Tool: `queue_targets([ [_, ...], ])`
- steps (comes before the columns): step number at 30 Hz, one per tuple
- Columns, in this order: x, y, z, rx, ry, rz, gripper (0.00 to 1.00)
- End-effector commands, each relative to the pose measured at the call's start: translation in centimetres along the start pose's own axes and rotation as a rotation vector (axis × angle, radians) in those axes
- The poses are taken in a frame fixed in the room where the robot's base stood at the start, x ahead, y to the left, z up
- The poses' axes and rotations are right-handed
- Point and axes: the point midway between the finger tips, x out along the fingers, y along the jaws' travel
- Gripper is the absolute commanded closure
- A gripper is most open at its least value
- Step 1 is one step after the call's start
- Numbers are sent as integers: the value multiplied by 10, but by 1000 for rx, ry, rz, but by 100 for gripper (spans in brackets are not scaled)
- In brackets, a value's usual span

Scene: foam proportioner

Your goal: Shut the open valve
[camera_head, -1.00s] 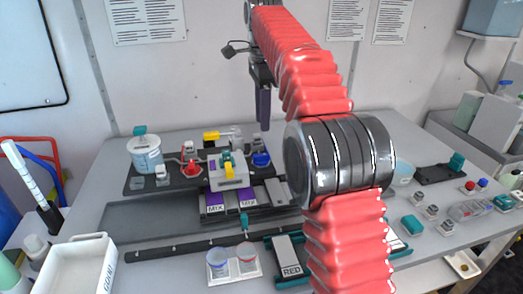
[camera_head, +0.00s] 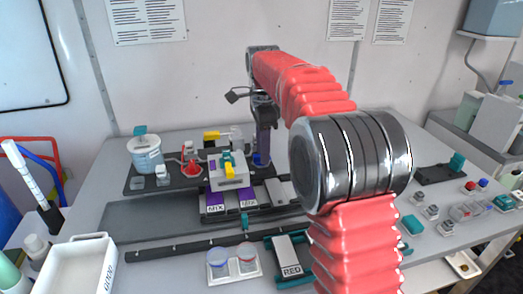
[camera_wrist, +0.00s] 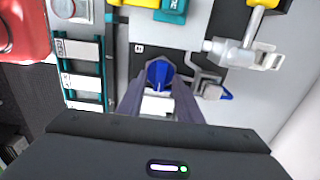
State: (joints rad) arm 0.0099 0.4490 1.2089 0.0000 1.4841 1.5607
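The blue valve knob (camera_head: 261,160) sits on the dark plate at the right of the grey block. In the wrist view the blue knob (camera_wrist: 158,73) lies between the tips of my two fingers. My gripper (camera_head: 263,150) points down over it and is open; I cannot tell whether the fingers touch it. The fingers hide part of the knob in the head view. A red valve knob (camera_head: 191,168) stands left of the grey block. A yellow handle (camera_head: 229,171) shows on the grey block (camera_head: 228,183). I cannot tell which valve is open.
A white tub (camera_head: 145,155) stands left. Purple-marked MIX blocks (camera_head: 215,200) lie in front. Two cups (camera_head: 232,262) and a white tray (camera_head: 80,268) are near the front.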

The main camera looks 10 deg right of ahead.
Motion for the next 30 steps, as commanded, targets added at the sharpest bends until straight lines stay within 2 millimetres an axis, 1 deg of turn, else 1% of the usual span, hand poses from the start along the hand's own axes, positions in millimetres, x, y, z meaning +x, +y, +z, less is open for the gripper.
queue_targets([
  [9, 2, 0, 0, 0, 0, -1, 68],
  [22, 2, 0, 0, 1, 0, -1, 99],
  [26, 2, 0, 0, 1, 0, -1, 100],
  [27, 2, 0, 6, -2, 0, -1, 100],
  [30, 2, 0, 2, -2, -1, -1, 100],
])
